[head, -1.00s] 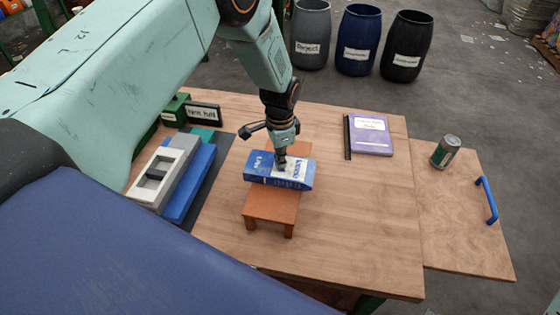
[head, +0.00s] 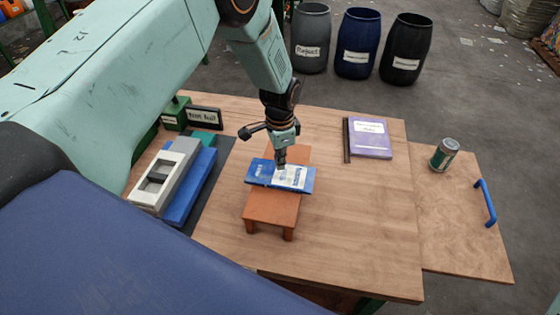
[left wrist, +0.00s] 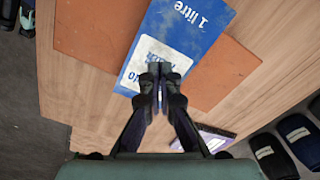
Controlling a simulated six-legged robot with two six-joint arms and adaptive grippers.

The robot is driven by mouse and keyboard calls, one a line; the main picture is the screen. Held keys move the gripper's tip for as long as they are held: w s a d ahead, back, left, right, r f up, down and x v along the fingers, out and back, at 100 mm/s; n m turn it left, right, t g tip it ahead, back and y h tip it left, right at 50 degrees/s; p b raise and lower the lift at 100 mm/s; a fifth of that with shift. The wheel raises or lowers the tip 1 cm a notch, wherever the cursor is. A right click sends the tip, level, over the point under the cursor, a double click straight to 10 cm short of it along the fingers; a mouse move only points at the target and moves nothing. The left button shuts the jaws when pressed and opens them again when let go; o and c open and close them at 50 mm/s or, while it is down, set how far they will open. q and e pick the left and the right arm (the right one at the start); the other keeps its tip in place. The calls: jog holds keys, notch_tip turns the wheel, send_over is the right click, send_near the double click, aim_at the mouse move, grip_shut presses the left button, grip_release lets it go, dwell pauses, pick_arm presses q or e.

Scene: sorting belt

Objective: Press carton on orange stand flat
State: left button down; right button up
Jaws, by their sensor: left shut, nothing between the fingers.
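The blue carton (head: 259,171) with a white label lies across the orange stand (head: 270,207) in the head view. It looks thin and flattened. In the left wrist view the carton (left wrist: 205,22) shows "1 litre" lettering, and the stand (left wrist: 92,35) shows on both sides of it. My left gripper (head: 281,163) points down at the carton's label, with its fingers shut and empty. In the left wrist view its fingertips (left wrist: 160,72) are over the label's edge; whether they touch it I cannot tell. My right gripper does not show.
A grey and white device (head: 165,172) and a blue block (head: 192,188) stand left of the stand. A purple book (head: 370,140) lies to the right. A can (head: 444,154) stands on a side board with a blue handle (head: 486,202). Several barrels (head: 357,42) stand behind the table.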

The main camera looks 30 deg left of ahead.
aim_at(280, 174)
pick_arm(q)
jog(key=shift+w+a+r+p, duration=0.1)
jog(key=shift+w+r+p, duration=0.05)
jog(key=shift+r+p, duration=0.5)
jog(key=shift+w+r+p, duration=0.15)
jog(key=shift+r+p, duration=0.25)
jog(key=shift+r, duration=0.45)
notch_tip(280, 174, up, 4)
jog(key=p, duration=0.3)
jog(key=shift+r, duration=0.2)
jog(key=shift+s, duration=0.2)
